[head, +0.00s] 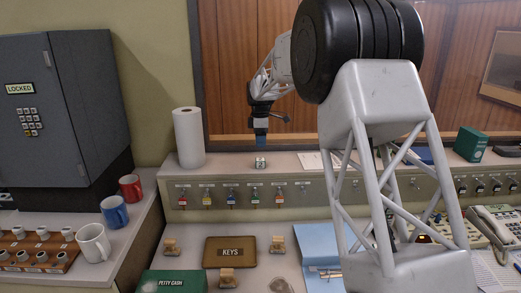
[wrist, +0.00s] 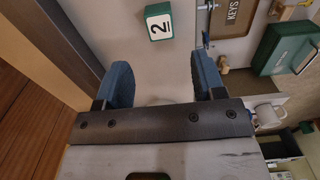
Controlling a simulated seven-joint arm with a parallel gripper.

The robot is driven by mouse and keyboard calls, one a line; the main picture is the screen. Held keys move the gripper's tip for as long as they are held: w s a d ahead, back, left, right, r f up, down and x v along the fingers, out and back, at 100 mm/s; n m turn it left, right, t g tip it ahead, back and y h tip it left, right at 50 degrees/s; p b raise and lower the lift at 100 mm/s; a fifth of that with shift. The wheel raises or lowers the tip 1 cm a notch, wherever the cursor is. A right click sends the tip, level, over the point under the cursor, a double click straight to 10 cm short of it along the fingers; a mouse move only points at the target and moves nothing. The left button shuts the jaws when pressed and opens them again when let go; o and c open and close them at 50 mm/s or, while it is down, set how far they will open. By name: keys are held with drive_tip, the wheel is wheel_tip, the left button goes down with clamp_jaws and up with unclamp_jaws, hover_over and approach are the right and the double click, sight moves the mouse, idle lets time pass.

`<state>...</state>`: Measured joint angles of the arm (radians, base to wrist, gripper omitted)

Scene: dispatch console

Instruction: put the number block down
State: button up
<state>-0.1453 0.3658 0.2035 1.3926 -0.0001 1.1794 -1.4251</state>
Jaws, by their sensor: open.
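The number block (head: 260,163) is a small white and green cube with a black 2 on it. It rests on the upper ledge of the console. In the wrist view the block (wrist: 158,27) lies beyond the fingertips, roughly in line with the gap between them, with its 2 facing the camera. My gripper (head: 260,138) is above the block in the head view, pointing down. In the wrist view my gripper (wrist: 160,65) has its two blue fingers wide apart with nothing between them.
A paper towel roll (head: 188,137) stands left of the block on the ledge. Keys hang on the panel below the ledge. A KEYS board (head: 230,251) and a green petty cash box (head: 172,282) lie lower down. Several mugs stand at left, including a white mug (head: 93,243).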

drive_tip(key=shift+r, duration=1.3)
drive_tip(key=s+d+r+m, duration=0.3)
drive_tip(key=s, duration=0.7)
drive_tip(key=s+d+r+m+t, duration=0.1)
drive_tip(key=s+d+r+m, duration=0.2)
drive_tip(key=s, duration=0.8)
drive_tip(key=s+d+r+m, duration=0.3)
drive_tip(key=s, duration=0.7)
drive_tip(key=s+d+f+m, duration=0.1)
drive_tip(key=s+f+m, duration=0.2)
drive_tip(key=s, duration=0.7)
drive_tip(key=s+d+f+m+t, duration=0.1)
drive_tip(key=s+d+f+m, duration=0.1)
drive_tip(key=s, duration=0.9)
drive_tip(key=s+d+f+m, duration=0.2)
drive_tip(key=s+f+m, duration=0.2)
drive_tip(key=s, duration=0.7)
drive_tip(key=shift+s+f+t, duration=0.25)
drive_tip(key=shift+f+t, duration=0.05)
drive_tip(key=shift+f, duration=0.45)
